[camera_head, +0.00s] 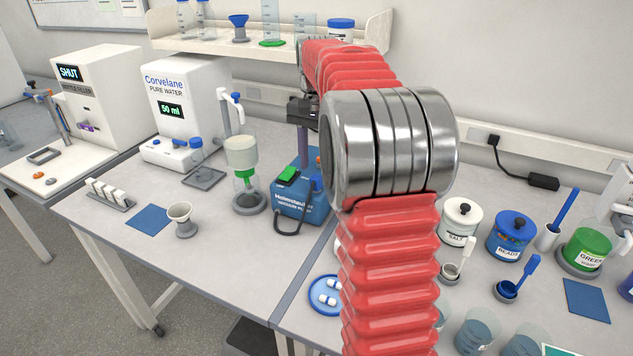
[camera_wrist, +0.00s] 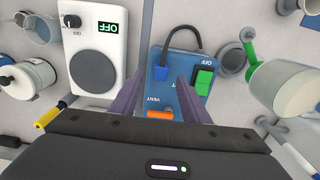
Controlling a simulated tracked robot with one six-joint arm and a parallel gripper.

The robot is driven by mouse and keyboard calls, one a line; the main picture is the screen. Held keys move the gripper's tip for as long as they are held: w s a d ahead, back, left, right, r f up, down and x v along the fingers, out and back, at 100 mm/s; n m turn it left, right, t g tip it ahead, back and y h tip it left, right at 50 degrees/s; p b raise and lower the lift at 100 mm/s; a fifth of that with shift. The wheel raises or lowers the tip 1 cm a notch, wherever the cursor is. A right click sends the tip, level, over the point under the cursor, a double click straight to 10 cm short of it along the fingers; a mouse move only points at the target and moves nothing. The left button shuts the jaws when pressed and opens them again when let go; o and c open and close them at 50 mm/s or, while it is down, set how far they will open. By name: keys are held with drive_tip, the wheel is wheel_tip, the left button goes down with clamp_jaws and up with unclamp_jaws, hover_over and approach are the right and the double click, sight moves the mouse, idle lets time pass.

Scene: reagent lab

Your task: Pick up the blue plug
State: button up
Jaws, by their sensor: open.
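The blue plug (camera_wrist: 161,73) sits on the end of a black cable at the upper left of the blue vacuum pump (camera_wrist: 186,68) in the wrist view. In the wrist view the plug appears between the fingertips, with space on both sides. I cannot tell how far the tips are from it in depth. In the head view my gripper (camera_head: 303,150) is above the pump, partly behind my red arm.
A green switch (camera_wrist: 203,82) and an orange vent part (camera_wrist: 160,115) are close to the fingers. A filter flask (camera_head: 243,165) stands left of the pump. A white hotplate-like device (camera_wrist: 93,55) stands beside the pump. A shelf (camera_head: 270,50) runs behind.

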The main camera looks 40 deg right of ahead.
sight(315, 176)
drive_tip(key=shift+w+f, duration=0.15)
drive_tip(key=shift+f, duration=2.5)
drive_tip(key=shift+c, duration=0.2)
drive_tip(key=c, duration=0.9)
drive_tip(key=shift+r, duration=0.2)
drive_tip(key=shift+c, duration=0.2)
wheel_tip(315, 176, up, 10)
drive_tip(key=shift+f, duration=0.15)
